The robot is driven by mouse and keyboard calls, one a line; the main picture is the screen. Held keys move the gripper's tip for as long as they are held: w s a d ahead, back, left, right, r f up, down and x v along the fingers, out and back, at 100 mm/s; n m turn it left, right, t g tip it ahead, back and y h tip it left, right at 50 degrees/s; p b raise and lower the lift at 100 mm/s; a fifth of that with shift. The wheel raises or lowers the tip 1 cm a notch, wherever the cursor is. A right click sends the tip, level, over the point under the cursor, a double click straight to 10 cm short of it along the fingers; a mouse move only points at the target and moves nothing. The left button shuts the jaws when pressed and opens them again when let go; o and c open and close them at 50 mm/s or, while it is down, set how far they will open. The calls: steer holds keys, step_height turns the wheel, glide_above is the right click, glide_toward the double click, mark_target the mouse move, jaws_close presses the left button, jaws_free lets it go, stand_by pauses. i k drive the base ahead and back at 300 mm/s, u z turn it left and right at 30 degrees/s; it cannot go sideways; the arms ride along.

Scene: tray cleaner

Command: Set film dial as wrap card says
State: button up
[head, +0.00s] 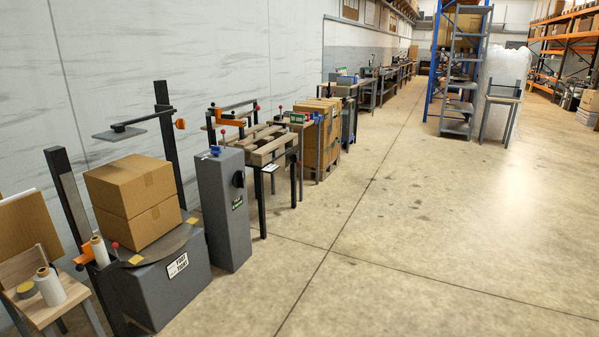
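A black round dial (239,179) sits on the side of a tall grey cabinet (218,222) at the left of the head view. A green label with small writing (238,202) is below it. I cannot read the dial's setting from here. A white card with black print (177,265) is on the front of the grey turntable base (155,293); its wording is too small to read surely. A small white card (270,168) shows at the edge of the pallet table behind the cabinet. I cannot tell which is the wrap card. My gripper is not in view.
Two stacked cardboard boxes (133,200) stand on the turntable between dark posts. A wooden stool (45,304) with film rolls is at the front left. Pallet table (267,150) and benches line the wall. The concrete floor (420,220) to the right is clear.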

mark_target(215, 151)
steer(key=u, duration=0.25)
steer(key=i, duration=0.9)
steer(key=u, duration=0.35)
steer(key=i, duration=1)
steer(key=u, duration=0.4)
steer(key=i, duration=1.6)
steer(key=u, duration=0.1)
